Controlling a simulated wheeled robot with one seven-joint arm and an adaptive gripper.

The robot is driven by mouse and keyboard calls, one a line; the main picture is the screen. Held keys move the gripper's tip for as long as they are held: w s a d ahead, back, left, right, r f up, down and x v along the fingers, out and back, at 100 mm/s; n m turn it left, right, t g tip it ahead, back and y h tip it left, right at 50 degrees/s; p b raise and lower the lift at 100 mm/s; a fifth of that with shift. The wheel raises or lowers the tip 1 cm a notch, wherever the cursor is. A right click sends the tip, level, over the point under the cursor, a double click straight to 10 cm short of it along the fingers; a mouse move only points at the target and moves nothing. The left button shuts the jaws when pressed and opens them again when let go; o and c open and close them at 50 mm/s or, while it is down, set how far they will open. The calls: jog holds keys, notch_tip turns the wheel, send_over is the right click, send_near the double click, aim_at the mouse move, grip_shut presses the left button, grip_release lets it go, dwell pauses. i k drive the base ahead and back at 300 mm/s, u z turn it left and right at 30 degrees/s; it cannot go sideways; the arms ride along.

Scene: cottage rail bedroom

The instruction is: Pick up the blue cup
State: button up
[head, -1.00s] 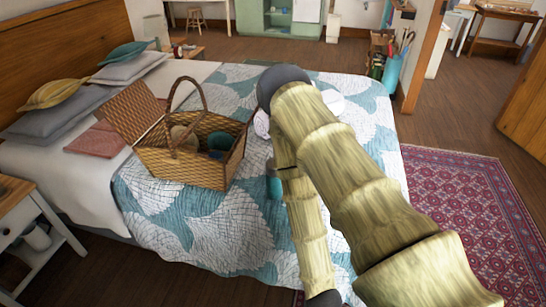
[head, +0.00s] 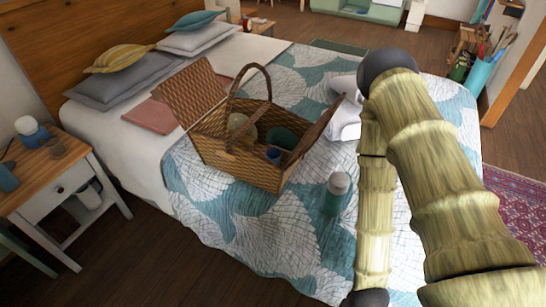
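A small blue cup (head: 273,155) is inside the open wicker basket (head: 235,165) on the bed, near the basket's front right side. Its lower part is hidden by the basket wall. Another blue cup-like object (head: 8,178) stands on the nightstand at the left picture edge. I cannot tell which of the two is meant. My arm crosses the right side of the view, over the bed. My gripper is not in view.
The basket also holds a dark teal round item (head: 284,138) and a tan item (head: 241,127). A teal flask (head: 336,194) stands on the quilt. Rolled white towels (head: 345,122) lie beyond it. The nightstand (head: 75,185) holds a white-and-blue object (head: 31,130).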

aim_at(273, 155)
jog(key=k, duration=0.5)
jog(key=z, duration=2.45)
jog(key=i, duration=0.95)
jog(key=u, duration=2.95)
